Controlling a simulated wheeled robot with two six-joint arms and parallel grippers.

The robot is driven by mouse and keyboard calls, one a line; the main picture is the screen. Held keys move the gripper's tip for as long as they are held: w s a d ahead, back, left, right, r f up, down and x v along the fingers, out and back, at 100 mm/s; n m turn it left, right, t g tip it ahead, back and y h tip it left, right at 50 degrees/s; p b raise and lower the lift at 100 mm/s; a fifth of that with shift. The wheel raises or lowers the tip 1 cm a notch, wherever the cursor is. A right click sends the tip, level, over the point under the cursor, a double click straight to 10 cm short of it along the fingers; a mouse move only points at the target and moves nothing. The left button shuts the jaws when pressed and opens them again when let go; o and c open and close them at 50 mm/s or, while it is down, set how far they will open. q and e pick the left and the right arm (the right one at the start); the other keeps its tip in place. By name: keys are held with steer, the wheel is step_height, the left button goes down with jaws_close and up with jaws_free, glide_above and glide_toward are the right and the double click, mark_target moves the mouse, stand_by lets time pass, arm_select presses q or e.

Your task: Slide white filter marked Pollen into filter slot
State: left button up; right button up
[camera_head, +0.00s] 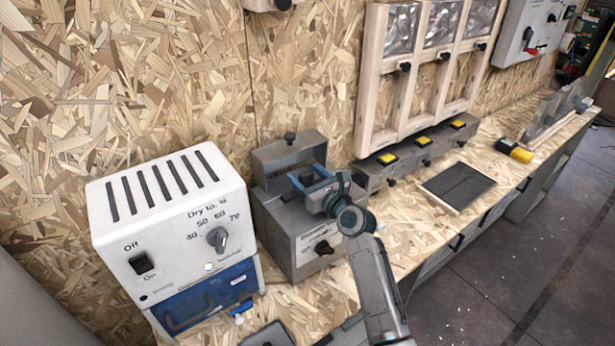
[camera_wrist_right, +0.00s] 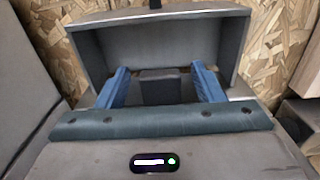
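My right gripper (camera_head: 312,180) is over the open top of a grey box (camera_head: 318,238) with a black front knob. In the right wrist view its blue fingers (camera_wrist_right: 158,75) are spread apart. A grey block (camera_wrist_right: 160,88) shows between them, with gaps on both sides. The box's grey lid (camera_head: 290,155) stands raised behind the fingers; it also shows in the right wrist view (camera_wrist_right: 160,42). I cannot make out a white filter marked Pollen, and I cannot tell which opening is the filter slot. My left gripper is not in view.
A white dehumidifier (camera_head: 170,225) with a blue lower part stands left of the grey box. A wooden frame with mesh panels (camera_head: 400,75) is on the wall. Below it is a grey unit with yellow buttons (camera_head: 420,142). A dark panel (camera_head: 458,186) and yellow-black tool (camera_head: 514,150) lie right.

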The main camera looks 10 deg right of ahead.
steer(key=shift+f, duration=0.25)
steer(key=shift+s+d+f, duration=0.1)
steer(key=shift+s+d, duration=0.05)
steer(key=shift+s, duration=0.35)
steer(key=v, duration=0.4)
steer(key=b+v, duration=0.1)
steer(key=v, duration=0.4)
steer(key=shift+s+d+r, duration=0.2)
steer(key=shift+s+r, duration=0.05)
steer(key=p+v, duration=0.3)
steer(key=v, duration=0.6)
